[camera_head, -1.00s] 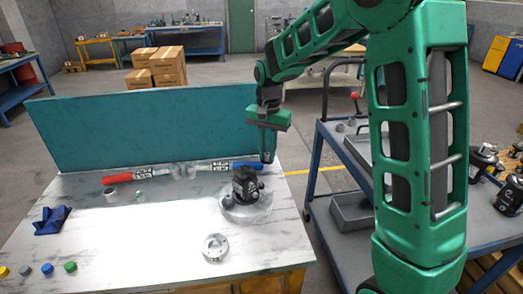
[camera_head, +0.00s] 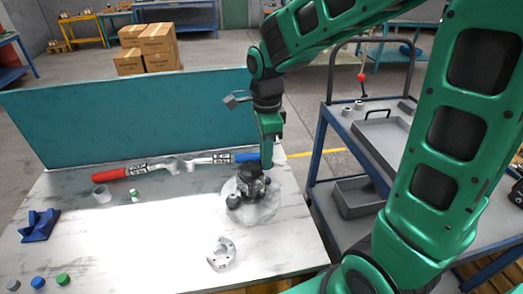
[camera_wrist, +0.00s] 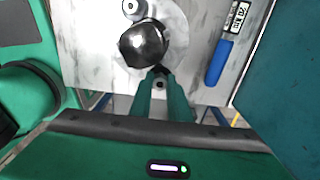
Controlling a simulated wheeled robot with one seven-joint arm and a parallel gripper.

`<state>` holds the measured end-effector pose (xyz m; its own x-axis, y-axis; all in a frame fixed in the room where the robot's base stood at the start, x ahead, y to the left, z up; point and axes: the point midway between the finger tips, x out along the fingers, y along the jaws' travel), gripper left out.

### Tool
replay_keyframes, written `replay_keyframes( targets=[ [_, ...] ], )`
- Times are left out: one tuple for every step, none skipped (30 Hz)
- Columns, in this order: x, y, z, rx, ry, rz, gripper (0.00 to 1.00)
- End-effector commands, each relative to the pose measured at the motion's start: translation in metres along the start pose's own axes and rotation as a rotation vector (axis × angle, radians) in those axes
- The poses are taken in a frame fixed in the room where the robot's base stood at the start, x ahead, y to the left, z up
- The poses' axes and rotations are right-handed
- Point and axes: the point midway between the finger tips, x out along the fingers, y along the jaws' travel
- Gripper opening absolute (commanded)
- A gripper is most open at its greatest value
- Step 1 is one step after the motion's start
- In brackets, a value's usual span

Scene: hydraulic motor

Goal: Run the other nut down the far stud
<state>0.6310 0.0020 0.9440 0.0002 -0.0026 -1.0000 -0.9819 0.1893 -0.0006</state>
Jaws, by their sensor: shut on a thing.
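The dark hydraulic motor (camera_head: 252,186) stands on a round pale plate (camera_head: 262,213) near the right end of the marble-topped bench. In the wrist view the motor (camera_wrist: 143,45) shows as a shiny dark body. My gripper (camera_head: 267,166) points down at the motor's back right side. In the wrist view my gripper (camera_wrist: 160,76) is shut, with its tips close against the motor's edge. A small dark piece shows at the tips, but I cannot make out whether it is the nut. The far stud is hidden or too small to tell.
A red-handled tool (camera_head: 122,173) and a blue-handled tool (camera_head: 232,158) lie along the teal back panel (camera_head: 130,120). A pale ring part (camera_head: 221,254) lies in front of the motor. A blue cart (camera_head: 318,165) stands to the right. The bench's middle is clear.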

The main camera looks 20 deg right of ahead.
Motion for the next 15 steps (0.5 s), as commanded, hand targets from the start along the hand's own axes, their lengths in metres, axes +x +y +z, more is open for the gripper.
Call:
replay_keyframes(
  targets=[
    [0.005,0.0,-0.002,0.004,0.001,0.003,0.0],
    [0.008,0.0,-0.003,0.005,0.001,0.004,0.0],
    [0.012,0.0,-0.004,0.006,0.001,0.004,0.0],
    [0.015,0.0,-0.005,0.007,0.001,0.003,0.0],
    [0.018,0.0,-0.005,0.008,0.001,0.004,0.0],
    [0.021,0.0,-0.006,0.008,0.001,0.003,0.0],
    [0.024,-0.001,-0.006,0.008,0.001,0.002,0.0],
    [0.027,-0.001,-0.006,0.009,0.001,0.003,0.0],
    [0.03,-0.001,-0.006,0.009,0.001,0.004,0.0],
    [0.032,-0.001,-0.006,0.009,0.001,0.003,0.0],
    [0.034,-0.001,-0.007,0.009,0.001,0.003,0.0],
    [0.037,-0.001,-0.007,0.009,0.001,0.002,0.0],
    [0.038,-0.001,-0.007,0.009,0.001,0.002,0.0],
    [0.039,-0.001,-0.007,0.009,0.001,0.002,0.0],
    [0.041,-0.001,-0.007,0.009,0.001,0.002,0.0]
  ],
)
